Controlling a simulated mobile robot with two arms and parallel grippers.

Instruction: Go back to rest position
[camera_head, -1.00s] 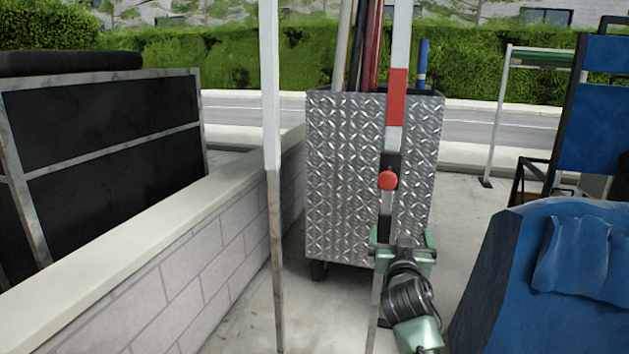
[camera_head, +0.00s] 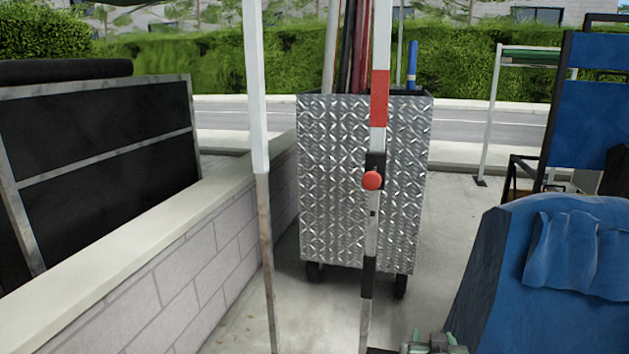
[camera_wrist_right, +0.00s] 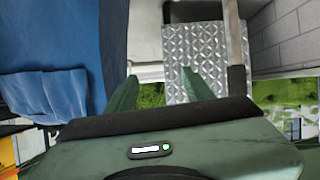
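My right gripper (camera_head: 436,346) is only partly visible at the bottom edge of the head view. In the right wrist view its two green fingers (camera_wrist_right: 159,82) are spread apart with nothing between them. A striped pole (camera_head: 378,100), white, red and black with a red knob (camera_head: 373,180), stands nearly upright to the left of the gripper in the head view. In the wrist view the pole (camera_wrist_right: 234,45) passes outside the fingers, on the right. My left gripper is not in view.
A diamond-plate metal cart (camera_head: 335,190) holding several poles stands behind the striped pole. A white-and-rusty post (camera_head: 262,200) and a low brick wall (camera_head: 190,265) are on the left. A blue covered object (camera_head: 540,280) stands on the right. Pavement right of the cart is open.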

